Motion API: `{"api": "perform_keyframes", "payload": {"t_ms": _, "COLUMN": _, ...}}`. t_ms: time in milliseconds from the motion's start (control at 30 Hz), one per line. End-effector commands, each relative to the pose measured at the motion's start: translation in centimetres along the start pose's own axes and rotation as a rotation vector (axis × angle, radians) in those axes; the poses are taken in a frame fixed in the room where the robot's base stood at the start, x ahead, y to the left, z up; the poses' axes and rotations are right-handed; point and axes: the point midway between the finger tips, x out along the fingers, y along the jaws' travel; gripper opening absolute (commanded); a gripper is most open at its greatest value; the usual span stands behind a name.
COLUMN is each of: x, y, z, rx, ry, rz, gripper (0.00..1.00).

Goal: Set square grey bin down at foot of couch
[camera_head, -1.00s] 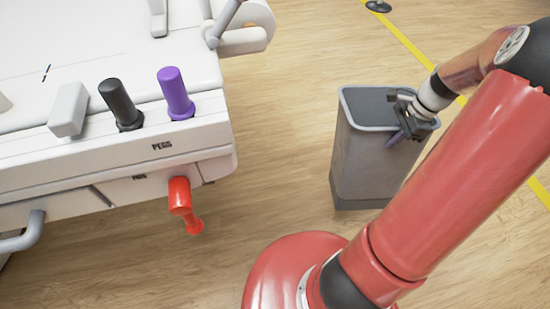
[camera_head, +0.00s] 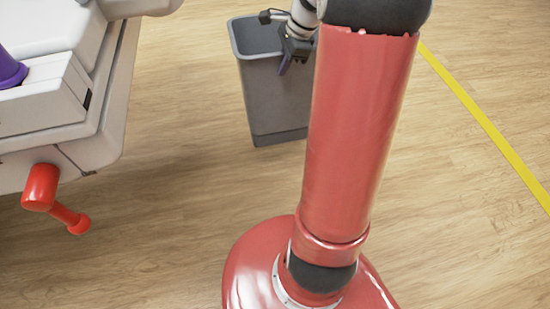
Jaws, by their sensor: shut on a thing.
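The square grey bin (camera_head: 268,100) is upright in the upper middle of the head view. My gripper (camera_head: 287,62) is shut on the rim at the bin's right side. Part of the bin's right side is hidden behind my red arm. I cannot tell whether the bin's base touches the floor or hangs just above it.
A red lever (camera_head: 58,198) sticks out from the couch's lower end. A purple peg (camera_head: 8,70) stands at the left edge. Wooden floor (camera_head: 180,210) is clear between couch and bin. A yellow floor line (camera_head: 490,130) runs along the right.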

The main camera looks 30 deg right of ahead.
Motion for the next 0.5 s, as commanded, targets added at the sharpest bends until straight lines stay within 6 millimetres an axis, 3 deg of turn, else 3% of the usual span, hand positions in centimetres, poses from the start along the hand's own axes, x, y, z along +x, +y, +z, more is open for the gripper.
{"api": "perform_keyframes", "payload": {"t_ms": 167, "x": 1.8, "y": -0.1, "z": 0.0, "rx": 0.003, "ry": -0.004, "rz": -0.010, "gripper": 0.00}}
{"api": "perform_keyframes", "payload": {"t_ms": 500, "x": 9.6, "y": 1.3, "z": -2.5, "rx": 0.004, "ry": -0.004, "rz": -0.008, "gripper": 0.00}}
